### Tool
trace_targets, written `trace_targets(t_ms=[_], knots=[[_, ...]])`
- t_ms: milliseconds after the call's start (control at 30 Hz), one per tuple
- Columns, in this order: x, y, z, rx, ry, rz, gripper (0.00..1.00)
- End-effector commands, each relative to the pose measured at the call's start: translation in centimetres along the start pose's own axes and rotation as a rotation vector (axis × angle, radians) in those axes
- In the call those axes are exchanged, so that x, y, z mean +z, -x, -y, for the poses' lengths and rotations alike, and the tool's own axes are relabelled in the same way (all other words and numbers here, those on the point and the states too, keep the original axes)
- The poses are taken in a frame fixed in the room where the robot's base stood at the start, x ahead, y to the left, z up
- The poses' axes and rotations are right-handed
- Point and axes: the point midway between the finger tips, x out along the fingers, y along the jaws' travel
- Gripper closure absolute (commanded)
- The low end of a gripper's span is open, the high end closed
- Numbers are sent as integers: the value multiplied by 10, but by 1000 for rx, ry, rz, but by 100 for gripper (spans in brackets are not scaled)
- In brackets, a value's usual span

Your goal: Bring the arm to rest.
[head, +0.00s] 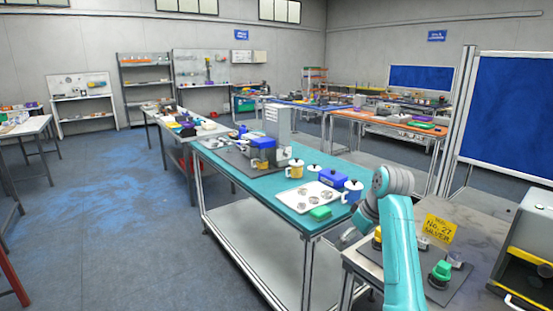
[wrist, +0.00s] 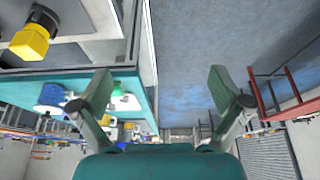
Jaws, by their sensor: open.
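My arm (head: 402,245) shows in the head view, rising at the lower right and bent over at the top, beside the near end of the teal table. My gripper (wrist: 162,88) is open in the wrist view, its two fingers wide apart with nothing between them. In the head view the gripper end is small and partly hidden by the arm, left of the sign stand. The wrist view looks tilted over, with bare floor beyond the fingers.
A grey bench with a yellow sign (head: 438,229) and a green-topped part (head: 440,271) stands at right. The floor (head: 110,190) at left is clear.

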Motion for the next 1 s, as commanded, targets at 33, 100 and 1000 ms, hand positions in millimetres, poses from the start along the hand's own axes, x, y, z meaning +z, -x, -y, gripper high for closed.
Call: trace_targets(t_ms=[33, 100, 1000], knots=[[0, 0, 0, 0, 0, 0, 0], [2, -5, 1, 1, -3, -1, 0], [109, -168, 46, 115, -155, -140, 0]])
